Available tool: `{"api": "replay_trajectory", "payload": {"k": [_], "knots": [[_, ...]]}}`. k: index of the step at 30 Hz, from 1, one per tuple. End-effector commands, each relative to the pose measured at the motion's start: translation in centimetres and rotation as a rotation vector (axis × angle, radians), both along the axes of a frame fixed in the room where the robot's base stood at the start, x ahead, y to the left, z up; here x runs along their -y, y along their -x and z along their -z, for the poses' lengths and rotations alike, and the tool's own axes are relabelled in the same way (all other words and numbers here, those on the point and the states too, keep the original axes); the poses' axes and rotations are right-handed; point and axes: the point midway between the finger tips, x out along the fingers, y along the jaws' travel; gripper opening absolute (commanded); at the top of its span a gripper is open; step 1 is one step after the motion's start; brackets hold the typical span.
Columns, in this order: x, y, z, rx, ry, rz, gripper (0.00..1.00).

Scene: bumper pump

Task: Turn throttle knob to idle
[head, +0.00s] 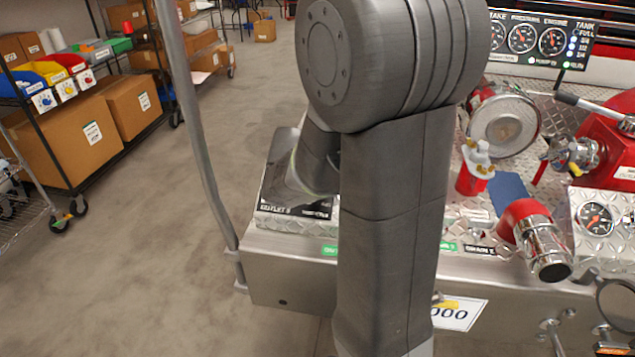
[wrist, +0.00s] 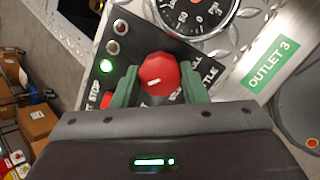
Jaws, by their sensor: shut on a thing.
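The throttle knob (wrist: 159,73) is a red faceted knob with a white pointer mark, on a black panel (wrist: 112,62) in the wrist view. My gripper (wrist: 160,88) has its two green fingers on either side of the knob and is shut on it. The mark lies near level in the picture, tilted slightly. Panel lettering near the knob is partly hidden by the fingers, so I cannot read the idle position. In the head view my arm hides the knob and the gripper.
A pressure gauge (wrist: 196,10) is just above. In the head view, red pipe fittings (head: 535,238) and gauges stand right of my arm. Open floor (head: 150,260) lies left.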

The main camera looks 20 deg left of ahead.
Motion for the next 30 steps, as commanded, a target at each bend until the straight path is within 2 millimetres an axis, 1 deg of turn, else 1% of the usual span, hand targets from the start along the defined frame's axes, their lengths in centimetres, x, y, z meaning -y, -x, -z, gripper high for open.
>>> {"api": "replay_trajectory", "payload": {"k": [30], "knots": [[0.33, 0.06, -0.02, 0.114, 0.483, -0.828, 0.16]]}}
